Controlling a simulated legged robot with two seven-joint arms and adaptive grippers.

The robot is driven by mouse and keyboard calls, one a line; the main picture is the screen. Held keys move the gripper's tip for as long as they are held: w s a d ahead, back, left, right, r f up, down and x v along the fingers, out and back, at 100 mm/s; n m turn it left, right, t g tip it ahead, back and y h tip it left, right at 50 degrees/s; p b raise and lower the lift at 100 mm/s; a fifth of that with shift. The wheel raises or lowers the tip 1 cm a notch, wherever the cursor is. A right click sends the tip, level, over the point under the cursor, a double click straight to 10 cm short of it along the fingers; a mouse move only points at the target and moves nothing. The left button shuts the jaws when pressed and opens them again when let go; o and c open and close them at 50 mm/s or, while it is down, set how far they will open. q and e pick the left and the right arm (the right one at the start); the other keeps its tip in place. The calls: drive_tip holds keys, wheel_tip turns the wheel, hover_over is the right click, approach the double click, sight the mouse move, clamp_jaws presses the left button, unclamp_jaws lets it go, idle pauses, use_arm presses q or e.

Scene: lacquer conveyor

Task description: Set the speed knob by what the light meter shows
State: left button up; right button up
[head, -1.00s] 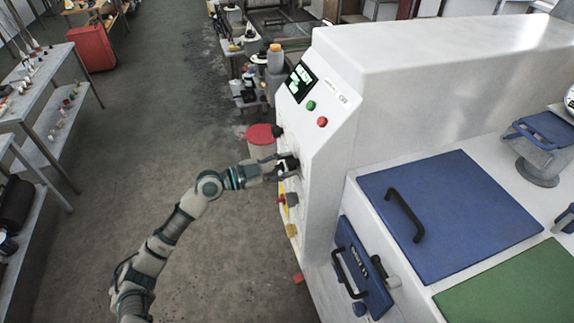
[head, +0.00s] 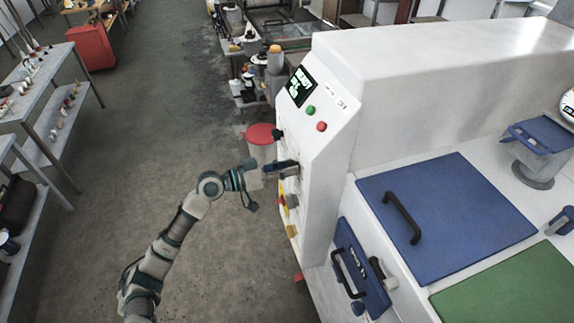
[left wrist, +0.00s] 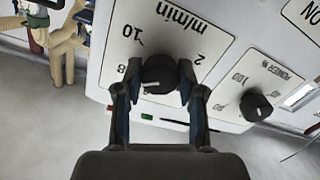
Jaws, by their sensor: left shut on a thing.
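The speed knob (left wrist: 158,75) is a round black knob on a white plate marked m/min, upside down in the left wrist view. Its white mark points left, just below the 8. My left gripper (left wrist: 161,82) has a finger on each side of the knob and is shut on it. In the head view my left gripper (head: 290,168) reaches the side panel of the white machine (head: 345,90), and the knob is hidden there. I cannot make out a light meter in either view. My right gripper is not in view.
A black display (head: 300,87) with light text sits above a green button (head: 311,110) and a red button (head: 321,126). A smaller POWER % knob (left wrist: 256,105) is beside the speed knob. A blue lid (head: 450,215) with a handle lies at the right.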

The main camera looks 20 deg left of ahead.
use_arm(q)
drive_tip(key=shift+f+n+g+p, duration=0.15)
drive_tip(key=shift+n+p, duration=1.2)
drive_tip(key=shift+n, duration=1.45)
drive_tip(key=shift+f+n+g+p, duration=0.15)
drive_tip(key=shift+n+p, duration=1.15)
drive_tip(key=shift+n, duration=1.5)
drive_tip(key=o, duration=1.1)
drive_tip(key=shift+o, duration=0.2)
drive_tip(key=shift+a+r, duration=0.1)
drive_tip(key=shift+a, duration=0.05)
